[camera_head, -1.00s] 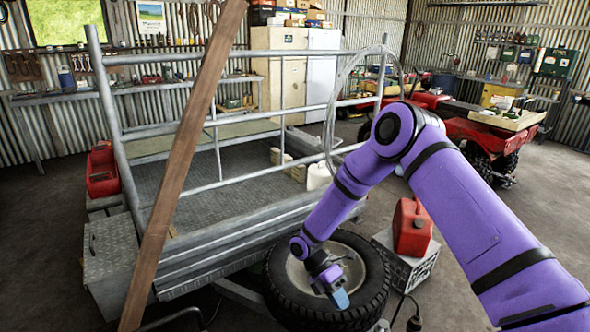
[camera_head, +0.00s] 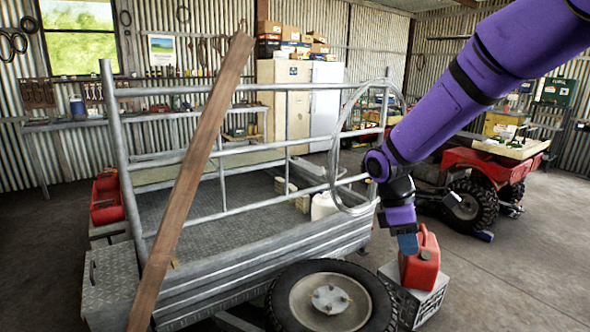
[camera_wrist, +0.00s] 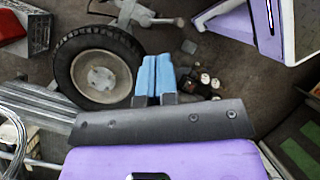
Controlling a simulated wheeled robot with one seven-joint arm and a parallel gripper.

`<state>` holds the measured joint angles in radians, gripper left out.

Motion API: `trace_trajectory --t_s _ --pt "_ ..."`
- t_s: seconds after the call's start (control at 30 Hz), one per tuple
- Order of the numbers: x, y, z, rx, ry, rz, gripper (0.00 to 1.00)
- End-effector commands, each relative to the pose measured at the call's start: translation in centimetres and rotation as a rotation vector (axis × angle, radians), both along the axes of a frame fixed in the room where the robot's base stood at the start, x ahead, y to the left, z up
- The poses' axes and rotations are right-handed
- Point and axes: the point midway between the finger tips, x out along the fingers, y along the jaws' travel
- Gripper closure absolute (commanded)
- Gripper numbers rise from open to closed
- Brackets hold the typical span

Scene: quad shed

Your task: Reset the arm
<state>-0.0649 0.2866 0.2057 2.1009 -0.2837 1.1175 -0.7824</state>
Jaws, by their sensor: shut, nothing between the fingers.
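My gripper (camera_head: 407,244) hangs at the end of my purple arm, pointing down, just left of the top of a red fuel can. Its blue fingers (camera_wrist: 154,78) are closed together in the wrist view, with nothing between them. I cannot tell whether the gripper touches the can.
The red fuel can (camera_head: 420,262) stands on a light crate (camera_head: 427,300). A wooden plank (camera_head: 190,185) leans across the trailer. A red quad bike (camera_head: 478,172) stands behind my arm. Concrete floor at right is clear.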

Motion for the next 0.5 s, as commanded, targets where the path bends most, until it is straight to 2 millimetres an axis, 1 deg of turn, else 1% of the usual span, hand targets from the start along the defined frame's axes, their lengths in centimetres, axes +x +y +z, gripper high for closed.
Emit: trace_trajectory --t_s 0.03,0.2,0.4,0.5 --pt "-0.7 -0.6 1.5 0.001 -0.042 -0.043 1.00" --pt "-3.1 -2.3 5.3 0.015 -0.170 -0.197 1.00" --pt "-6.5 -4.1 9.1 0.046 -0.317 -0.380 1.00" --pt "-8.3 -4.9 10.6 0.068 -0.387 -0.474 1.00"
